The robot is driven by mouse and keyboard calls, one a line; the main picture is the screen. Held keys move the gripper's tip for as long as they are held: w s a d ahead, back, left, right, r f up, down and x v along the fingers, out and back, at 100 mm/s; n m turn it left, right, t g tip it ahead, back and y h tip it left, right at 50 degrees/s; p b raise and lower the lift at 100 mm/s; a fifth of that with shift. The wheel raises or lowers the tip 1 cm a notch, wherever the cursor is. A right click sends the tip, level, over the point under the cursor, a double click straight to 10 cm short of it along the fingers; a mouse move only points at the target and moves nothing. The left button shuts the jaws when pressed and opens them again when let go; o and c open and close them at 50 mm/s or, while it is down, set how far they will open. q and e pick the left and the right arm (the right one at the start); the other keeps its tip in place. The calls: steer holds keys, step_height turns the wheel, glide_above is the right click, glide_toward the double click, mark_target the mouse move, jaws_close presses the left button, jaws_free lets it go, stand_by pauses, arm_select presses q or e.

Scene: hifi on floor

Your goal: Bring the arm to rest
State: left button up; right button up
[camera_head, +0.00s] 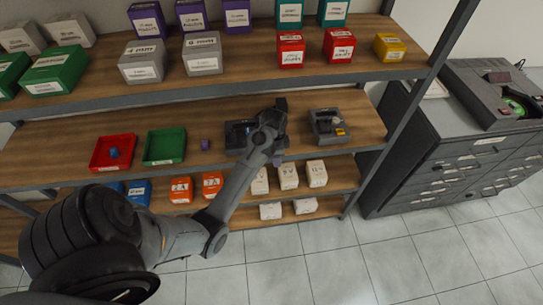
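My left arm (235,190) comes in from the lower left and reaches up and right to the middle shelf. Its dark gripper end (280,104) is at the shelf, beside a dark tray-like item (238,133) that the arm partly covers. The fingers are too small and dark to tell whether they are open or shut, or whether they touch anything. My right gripper is not in view.
The middle shelf (70,145) holds a red tray (128,153) with a blue item, a green tray (165,158), a small purple block (205,144) and a grey tray (316,134). Boxes fill the shelves above and below. A grey drawer cabinet (440,160) stands right. Floor tiles are clear.

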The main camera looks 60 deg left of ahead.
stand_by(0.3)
arm_select(q)
steer(key=s+d+f+m+g, duration=0.25)
steer(key=s+d+f, duration=0.25)
steer(key=s+f, duration=0.6)
steer(key=s+d+r+t, duration=0.1)
steer(key=s+d+r, duration=0.2)
steer(key=s+d, duration=0.35)
steer(key=s+d+r+t, duration=0.1)
steer(key=s+d+r, duration=0.15)
steer(key=d, duration=0.65)
steer(key=w+d+r+n+t, duration=0.25)
steer(key=d+r+n, duration=0.25)
steer(key=d+r, duration=0.25)
step_height(320, 180, up, 17)
steer(key=p, duration=1.6)
steer(key=shift+a+t+h, duration=0.3)
steer(key=shift+a, duration=0.1)
